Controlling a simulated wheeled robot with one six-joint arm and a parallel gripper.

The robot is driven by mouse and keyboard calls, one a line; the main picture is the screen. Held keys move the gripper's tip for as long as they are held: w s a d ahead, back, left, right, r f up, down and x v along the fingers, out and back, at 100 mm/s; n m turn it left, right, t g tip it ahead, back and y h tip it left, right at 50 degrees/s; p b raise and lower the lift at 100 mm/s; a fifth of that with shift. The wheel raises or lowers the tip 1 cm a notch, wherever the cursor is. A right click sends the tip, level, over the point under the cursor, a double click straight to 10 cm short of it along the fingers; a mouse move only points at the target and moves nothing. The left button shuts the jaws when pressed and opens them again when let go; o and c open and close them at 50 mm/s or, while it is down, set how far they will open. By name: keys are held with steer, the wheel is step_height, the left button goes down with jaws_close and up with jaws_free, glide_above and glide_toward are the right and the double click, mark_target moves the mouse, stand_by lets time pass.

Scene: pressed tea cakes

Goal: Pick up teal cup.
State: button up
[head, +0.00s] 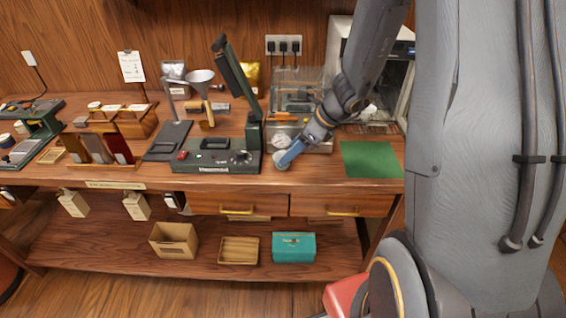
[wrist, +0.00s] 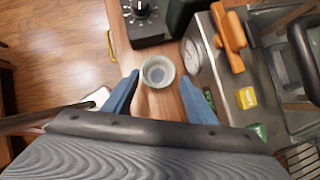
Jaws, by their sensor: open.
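The teal cup (wrist: 157,72) is a small, round, pale grey-green cup with an open top, upright on the wooden bench. In the wrist view it sits between the tips of my open gripper (wrist: 160,78), with a gap to each blue finger. In the head view the cup (head: 280,161) is near the bench's front edge, partly hidden by my gripper (head: 290,152), which reaches down over it from the right. The jaws hold nothing.
A metal station with a round gauge (wrist: 192,56) is close on the right. A green mat (head: 371,159) lies further right. The bench's front edge and drawers (head: 238,205) are close by.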

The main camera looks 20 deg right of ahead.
steer(key=shift+a+p+x, duration=0.15)
steer(key=shift+p+x, duration=0.15)
steer(key=shift+x, duration=0.9)
steer(key=shift+a+p+x, duration=0.15)
steer(key=shift+p+x, duration=0.1)
steer(key=shift+x, duration=0.95)
steer(key=shift+r, duration=0.2)
steer(key=c, duration=0.8)
